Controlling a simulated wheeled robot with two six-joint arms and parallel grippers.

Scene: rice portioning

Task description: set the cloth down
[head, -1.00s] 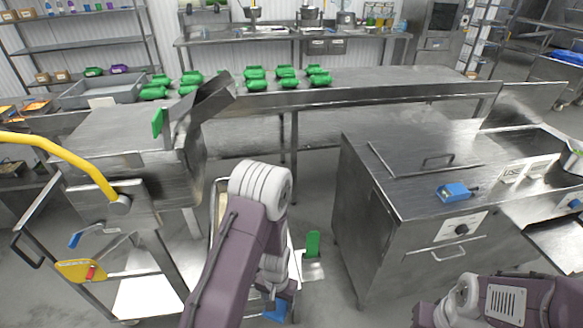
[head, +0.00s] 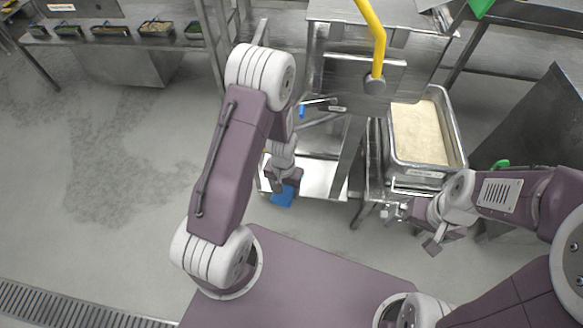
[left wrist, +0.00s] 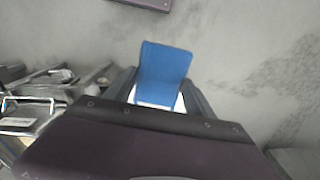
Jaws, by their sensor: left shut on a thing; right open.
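The blue cloth (head: 283,196) hangs from my left gripper (head: 284,180), which is shut on it. In the left wrist view the cloth (left wrist: 165,68) is a flat blue piece held upright between the fingers (left wrist: 160,100). In the head view it shows in front of the near edge of a low steel shelf (head: 318,178); I cannot tell whether it touches it. My right gripper (head: 414,230) is open and empty, below a deep steel pan of rice.
The rice pan (head: 456,125) stands on a steel stand at the right. A steel machine with a yellow bent tube (head: 378,45) stands behind the low shelf. A counter with several food trays (head: 110,30) is at the back left. The grey floor (head: 120,180) at left is clear.

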